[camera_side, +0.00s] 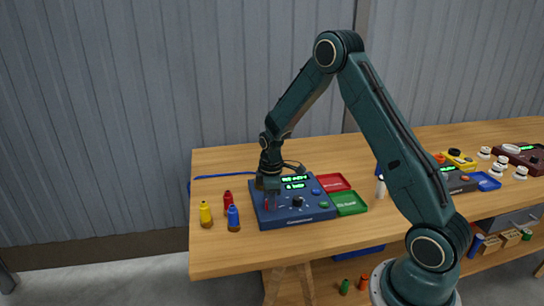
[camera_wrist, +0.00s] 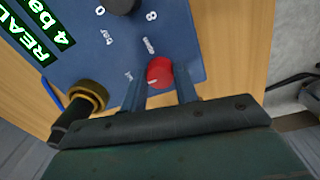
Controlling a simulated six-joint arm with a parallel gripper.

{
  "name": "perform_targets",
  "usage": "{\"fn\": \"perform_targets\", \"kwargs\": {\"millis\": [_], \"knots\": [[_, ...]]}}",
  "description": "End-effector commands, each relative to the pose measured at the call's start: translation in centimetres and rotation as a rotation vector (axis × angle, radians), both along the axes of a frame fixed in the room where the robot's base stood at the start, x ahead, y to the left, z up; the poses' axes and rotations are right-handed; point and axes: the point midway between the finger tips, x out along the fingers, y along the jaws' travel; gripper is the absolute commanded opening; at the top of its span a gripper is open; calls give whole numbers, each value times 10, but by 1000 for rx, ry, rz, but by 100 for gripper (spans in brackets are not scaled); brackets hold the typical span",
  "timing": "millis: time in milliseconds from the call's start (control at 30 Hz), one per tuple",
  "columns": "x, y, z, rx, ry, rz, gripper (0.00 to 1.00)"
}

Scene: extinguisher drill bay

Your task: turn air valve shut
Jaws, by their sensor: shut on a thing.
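A blue control box (camera_side: 292,213) with a green lit display sits on the wooden bench. It also fills much of the wrist view (camera_wrist: 110,55), where the display reads "4 ba" at its cut edge. A round red knob (camera_wrist: 159,71) with a pale mark sits near the panel's edge; I take it to be the air valve. My gripper (camera_side: 269,190) points down over the box's left part. In the wrist view my gripper (camera_wrist: 160,80) has one finger on each side of the red knob, shut on it. The fingers hide part of the knob's surroundings.
Yellow (camera_side: 205,214), red (camera_side: 228,201) and blue (camera_side: 233,218) small bottles stand left of the box. Red (camera_side: 332,182) and green (camera_side: 349,203) trays lie to its right. A brass-coloured fitting (camera_wrist: 88,96) is on the box's side. Other devices stand farther right.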

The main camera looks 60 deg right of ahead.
Motion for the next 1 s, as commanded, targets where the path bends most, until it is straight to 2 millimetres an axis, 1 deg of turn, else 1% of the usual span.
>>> {"fn": "perform_targets", "kwargs": {"millis": [100,133,233,533,667,867,1000], "knots": [[1,0,1,-1,-3,2,7],[1,0,1,-1,-3,2,32],[1,0,1,0,-2,1,51],[0,0,0,0,0,-1,51],[0,0,3,-1,-1,-1,51],[0,1,17,-1,-2,-1,51],[0,1,35,-1,-3,-1,51]]}}
